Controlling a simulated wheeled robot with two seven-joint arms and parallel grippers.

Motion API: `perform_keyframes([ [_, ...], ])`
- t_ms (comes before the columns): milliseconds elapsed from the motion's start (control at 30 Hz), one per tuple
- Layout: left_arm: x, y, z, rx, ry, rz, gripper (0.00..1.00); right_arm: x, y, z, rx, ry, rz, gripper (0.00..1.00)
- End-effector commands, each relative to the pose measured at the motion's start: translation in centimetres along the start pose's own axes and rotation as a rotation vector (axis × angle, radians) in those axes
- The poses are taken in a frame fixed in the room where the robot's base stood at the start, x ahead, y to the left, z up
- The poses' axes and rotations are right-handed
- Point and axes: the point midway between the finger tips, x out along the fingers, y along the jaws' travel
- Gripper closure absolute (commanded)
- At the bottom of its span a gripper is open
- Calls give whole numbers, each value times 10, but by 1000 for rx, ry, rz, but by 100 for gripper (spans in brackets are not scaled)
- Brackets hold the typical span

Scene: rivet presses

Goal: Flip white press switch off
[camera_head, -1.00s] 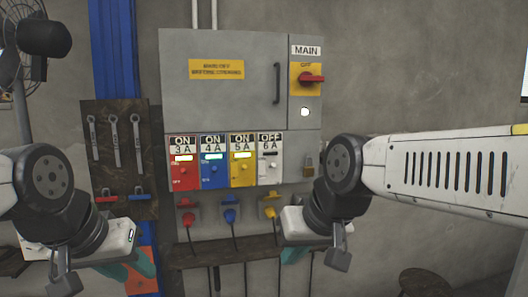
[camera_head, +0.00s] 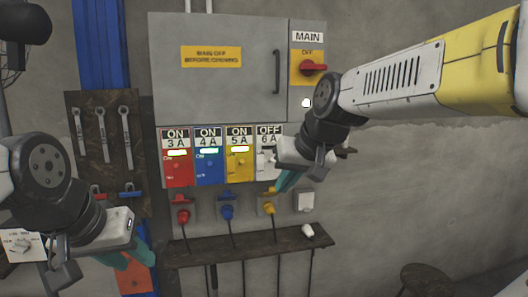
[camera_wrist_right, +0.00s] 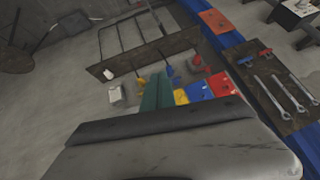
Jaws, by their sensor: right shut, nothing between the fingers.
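The white switch panel (camera_head: 263,158) is at the right end of a row of coloured panels under the grey cabinet. Its label reads OFF 6 A, and no green light shows on it. My right gripper (camera_head: 281,186) is in front of its lower right part, with teal fingers shut and empty, pointing down and left; contact cannot be told. The gripper hides part of the white panel. In the right wrist view the shut fingers (camera_wrist_right: 155,92) reach toward the coloured panels. My left gripper (camera_head: 135,262) hangs at the lower left, its jaws unclear.
The red MAIN switch (camera_head: 313,68) is above right. Coloured plugs sit below; a white plug (camera_head: 308,230) lies on the shelf (camera_head: 250,246) near a white socket (camera_head: 305,201).

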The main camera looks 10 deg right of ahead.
Motion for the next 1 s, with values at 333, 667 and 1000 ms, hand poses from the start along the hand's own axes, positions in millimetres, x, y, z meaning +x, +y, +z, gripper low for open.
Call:
perform_keyframes([
  [333, 0, 0, 0, 0, 0, 0, 64, 58, 54, -222, 61, 192, 66, 100],
  [667, 0, 0, 0, 0, 0, 0, 64, 76, 69, -271, 62, 248, 96, 100],
  [1000, 0, 0, 0, 0, 0, 0, 64, 81, 69, -271, 61, 247, 95, 100],
])
